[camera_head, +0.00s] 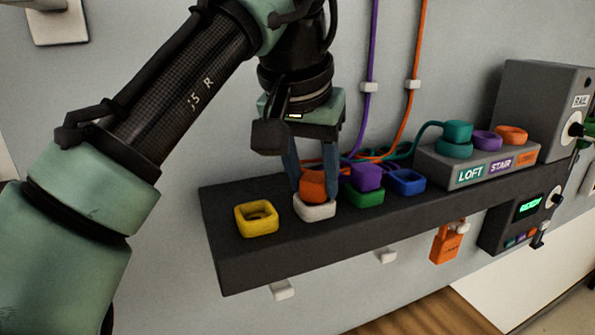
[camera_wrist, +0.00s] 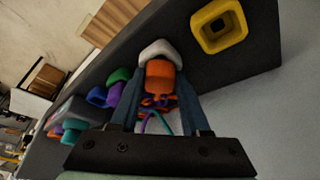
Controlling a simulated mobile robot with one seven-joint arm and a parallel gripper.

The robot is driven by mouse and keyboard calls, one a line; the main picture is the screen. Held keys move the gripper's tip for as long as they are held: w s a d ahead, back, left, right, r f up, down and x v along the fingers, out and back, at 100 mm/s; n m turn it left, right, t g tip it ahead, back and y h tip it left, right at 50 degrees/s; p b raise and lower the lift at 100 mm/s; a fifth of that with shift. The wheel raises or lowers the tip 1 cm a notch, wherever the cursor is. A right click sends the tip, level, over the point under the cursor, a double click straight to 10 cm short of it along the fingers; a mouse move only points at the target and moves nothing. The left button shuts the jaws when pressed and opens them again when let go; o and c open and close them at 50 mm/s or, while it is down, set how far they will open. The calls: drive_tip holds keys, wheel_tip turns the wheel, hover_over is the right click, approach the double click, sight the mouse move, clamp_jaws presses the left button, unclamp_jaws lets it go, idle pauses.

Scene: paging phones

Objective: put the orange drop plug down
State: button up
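The orange drop plug (camera_head: 313,185) is between the two fingers of my gripper (camera_head: 314,181), with its cord trailing behind toward the wall. My gripper looks shut on it. The plug is at the white socket (camera_head: 315,209) on the dark shelf; I cannot tell whether it rests in the socket or is just above. In the wrist view the orange plug (camera_wrist: 160,75) lies between the fingertips (camera_wrist: 161,72), against the white socket (camera_wrist: 160,50). A purple plug (camera_head: 366,177) sits on the green socket (camera_head: 364,196).
An empty yellow socket (camera_head: 256,219) is left of the white one. A blue socket (camera_head: 405,182) is to the right. A grey box (camera_head: 478,170) labelled LOFT and STAIR bears several coloured parts. Purple and orange cords (camera_head: 400,125) run up the wall. An orange tag (camera_head: 445,243) hangs below the shelf.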

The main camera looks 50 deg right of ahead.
drive_tip(key=o, duration=0.4)
drive_tip(key=shift+s+r, duration=0.1)
drive_tip(key=shift+r, duration=0.05)
drive_tip(key=shift+c, duration=0.2)
drive_tip(key=shift+r, duration=0.25)
drive_tip(key=b+v, duration=0.2)
drive_tip(key=v, duration=0.9)
drive_tip(key=shift+a+r, duration=0.25)
drive_tip(key=shift+r, duration=0.1)
